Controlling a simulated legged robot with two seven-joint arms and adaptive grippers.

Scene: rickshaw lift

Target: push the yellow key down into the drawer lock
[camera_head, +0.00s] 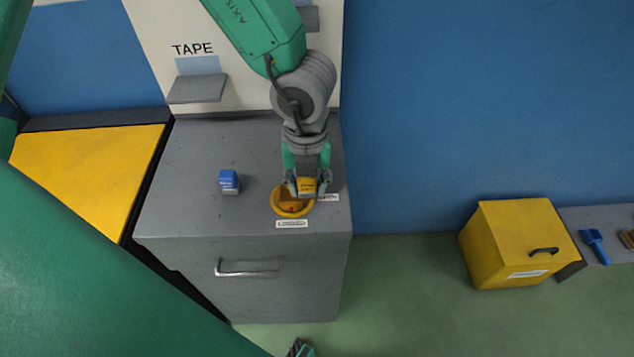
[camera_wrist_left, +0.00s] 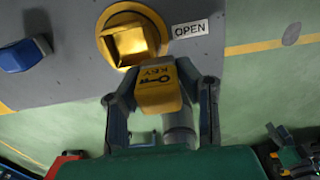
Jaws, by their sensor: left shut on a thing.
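The yellow key (camera_head: 307,186) is held in my left gripper (camera_head: 308,192), which is shut on it. In the left wrist view the key (camera_wrist_left: 160,88) sits between the two fingers and shows a key symbol and the word KEY. The drawer lock (camera_head: 281,209) is a yellow ring on the grey cabinet top. Its square recess (camera_wrist_left: 130,43) shows in the left wrist view. The key overlaps the back right of the ring in the head view and the ring's near edge in the wrist view. Its height above the lock is hard to tell. My right gripper is not clearly seen.
A blue block (camera_head: 229,182) stands on the grey cabinet (camera_head: 185,215) left of the lock. An OPEN label (camera_wrist_left: 190,29) lies beside the ring. The drawer handle (camera_head: 248,268) is on the front. A yellow box (camera_head: 510,235) stands at the right, with green floor between.

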